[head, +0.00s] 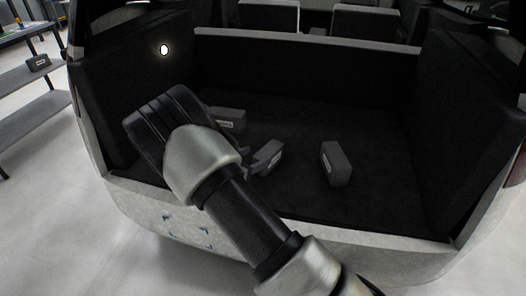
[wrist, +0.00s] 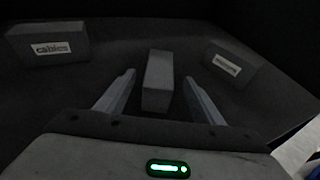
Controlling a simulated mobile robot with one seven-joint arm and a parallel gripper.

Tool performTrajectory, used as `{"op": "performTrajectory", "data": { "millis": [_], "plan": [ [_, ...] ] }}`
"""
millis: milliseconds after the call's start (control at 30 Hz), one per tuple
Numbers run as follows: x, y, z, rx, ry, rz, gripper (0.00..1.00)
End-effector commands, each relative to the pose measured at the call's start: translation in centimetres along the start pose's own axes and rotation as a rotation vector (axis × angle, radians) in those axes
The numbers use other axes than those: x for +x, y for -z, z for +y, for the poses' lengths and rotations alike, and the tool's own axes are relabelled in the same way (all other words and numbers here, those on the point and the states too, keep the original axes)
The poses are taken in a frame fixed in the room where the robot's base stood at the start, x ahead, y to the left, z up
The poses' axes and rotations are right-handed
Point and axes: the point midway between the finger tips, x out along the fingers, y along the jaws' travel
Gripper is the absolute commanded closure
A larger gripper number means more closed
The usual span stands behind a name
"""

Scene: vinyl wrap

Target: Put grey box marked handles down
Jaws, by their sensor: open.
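Three grey boxes lie on the dark floor of a vehicle's boot. In the wrist view one grey box (wrist: 158,80) with no visible label sits between the spread fingers of my gripper (wrist: 159,77). The fingers are open, with gaps on both sides of it. I cannot read "handles" on any box. In the head view my arm hides most of my gripper.
A small box (head: 39,62) sits on a grey shelf (head: 40,90) at the far left. The boot's right floor is clear; its sill (head: 350,240) runs along the front.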

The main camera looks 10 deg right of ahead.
Motion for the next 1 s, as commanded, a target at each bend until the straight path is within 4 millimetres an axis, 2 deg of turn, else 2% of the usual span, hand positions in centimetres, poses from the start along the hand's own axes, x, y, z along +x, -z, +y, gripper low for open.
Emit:
{"op": "performTrajectory", "data": {
  "millis": [100, 233, 367, 467, 533, 667, 800, 1000],
  "plan": [
    [-1.8, 0.0, 0.1, -0.001, -0.002, 0.001, 0.38],
    [-2.7, -0.3, -0.1, 0.01, 0.005, 0.003, 0.38],
    [-3.0, -2.9, -2.1, 0.128, 0.069, 0.041, 0.38],
    [-3.5, -6.5, -5.8, 0.33, 0.177, 0.108, 0.38],
    [-4.4, -9.2, -9.1, 0.509, 0.269, 0.167, 0.38],
    [-7.2, -13.0, -15.1, 0.848, 0.433, 0.276, 0.38],
    [-11.4, -15.9, -20.6, 1.205, 0.585, 0.386, 0.38],
    [-18.6, -18.1, -26.5, 1.694, 0.754, 0.54, 0.38]
  ]
}}
